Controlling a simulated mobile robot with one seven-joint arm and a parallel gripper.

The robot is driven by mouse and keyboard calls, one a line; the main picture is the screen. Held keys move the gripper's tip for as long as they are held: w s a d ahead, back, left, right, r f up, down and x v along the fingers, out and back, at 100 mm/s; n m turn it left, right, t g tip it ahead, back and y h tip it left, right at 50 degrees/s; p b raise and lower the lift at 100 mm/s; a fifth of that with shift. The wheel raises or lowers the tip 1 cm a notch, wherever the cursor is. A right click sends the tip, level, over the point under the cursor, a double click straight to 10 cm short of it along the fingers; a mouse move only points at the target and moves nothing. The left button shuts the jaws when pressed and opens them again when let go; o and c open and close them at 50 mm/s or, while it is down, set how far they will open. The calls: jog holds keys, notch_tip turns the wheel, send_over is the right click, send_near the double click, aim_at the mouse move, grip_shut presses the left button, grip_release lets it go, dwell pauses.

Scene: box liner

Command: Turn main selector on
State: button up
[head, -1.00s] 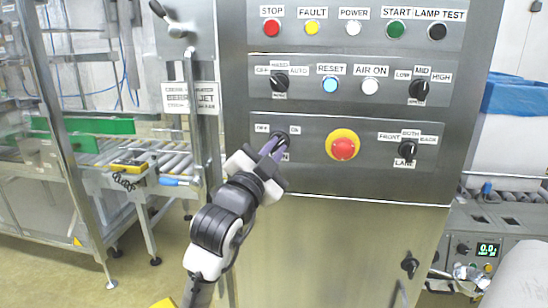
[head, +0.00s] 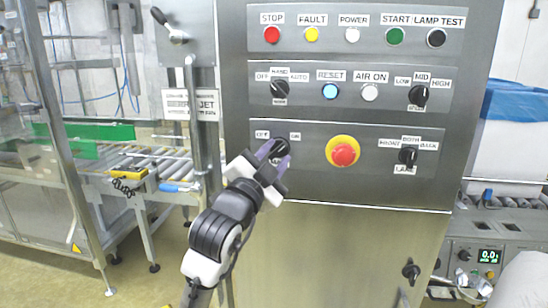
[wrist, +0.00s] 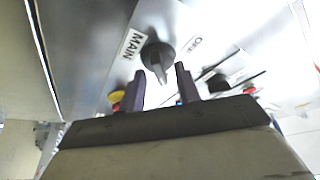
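The main selector is a black rotary knob (head: 281,147) on the lower left of the bottom switch panel, between an OFF label on its left and an ON label on its right. In the wrist view the knob (wrist: 157,58) stands beside its MAIN label (wrist: 131,45), its narrow grip pointing toward my fingers. My gripper (head: 274,154) has its two purple fingers apart at the knob. In the wrist view my gripper (wrist: 162,78) has the knob's tip at the gap between the fingertips, with no clear contact. Whether the knob points to OFF or ON is unclear.
A red emergency button (head: 343,154) on a yellow ring sits right of the selector. The lane selector (head: 408,156) is further right. Above are the hand/auto selector (head: 279,88) and the blue reset button (head: 330,91).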

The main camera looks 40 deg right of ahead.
jog(key=b+v, duration=0.3)
jog(key=v, duration=1.1)
